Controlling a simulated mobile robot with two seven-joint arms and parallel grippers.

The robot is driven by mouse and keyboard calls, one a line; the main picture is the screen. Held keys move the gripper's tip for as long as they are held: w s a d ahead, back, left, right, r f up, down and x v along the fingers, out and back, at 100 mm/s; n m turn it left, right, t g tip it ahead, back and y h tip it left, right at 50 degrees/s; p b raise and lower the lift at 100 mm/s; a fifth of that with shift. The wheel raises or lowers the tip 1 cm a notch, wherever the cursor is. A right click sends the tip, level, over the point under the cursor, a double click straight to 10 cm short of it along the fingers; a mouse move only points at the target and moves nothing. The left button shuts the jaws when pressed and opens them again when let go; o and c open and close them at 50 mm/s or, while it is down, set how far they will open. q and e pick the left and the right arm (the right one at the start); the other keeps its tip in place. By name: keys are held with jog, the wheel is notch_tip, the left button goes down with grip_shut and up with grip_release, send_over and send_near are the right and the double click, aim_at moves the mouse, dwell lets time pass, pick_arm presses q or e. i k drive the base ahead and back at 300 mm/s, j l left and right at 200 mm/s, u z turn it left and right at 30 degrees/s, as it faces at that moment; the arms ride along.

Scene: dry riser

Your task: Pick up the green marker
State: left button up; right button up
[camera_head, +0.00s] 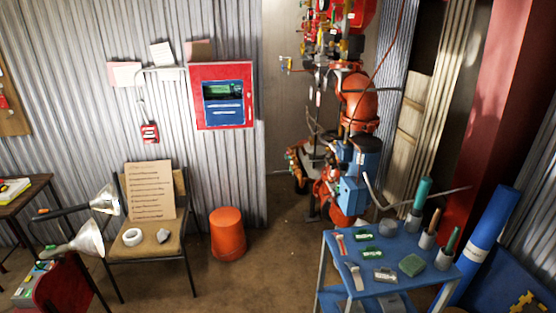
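A blue-topped table (335,262) stands at the lower right. At its right side, a thick teal-green stick (423,191) stands upright in a grey cup (413,222). A thinner dark green stick (454,240) leans slightly in another grey cup (444,260) nearer the front. Both look marker-like; I cannot tell which is the green marker.
A brown stick (434,221) stands in a cup between them. A green block (411,265) and several small items lie on the tabletop. A blue roll (484,243) stands close at the right. An orange bucket (228,234) and a chair (152,250) are left; floor shows between.

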aim_at(363, 235)
jog(key=i+j+z, duration=0.1)
jog(key=z, duration=0.35)
jog(key=i+j+z, duration=0.15)
jog(key=z, duration=0.25)
jog(key=i+j+z, duration=0.2)
jog(key=z, duration=0.25)
jog(key=i+j+z, duration=0.15)
jog(key=j, duration=0.2)
jog(key=i+j+z, duration=0.1)
jog(key=j, duration=0.25)
jog(key=i+j+z, duration=0.15)
jog(key=j, duration=0.25)
jog(key=i+j, duration=0.1)
jog(key=j, duration=0.25)
jog(key=i+j, duration=0.1)
jog(key=j, duration=0.25)
jog(key=i+j+z, duration=0.1)
jog(key=j, duration=0.3)
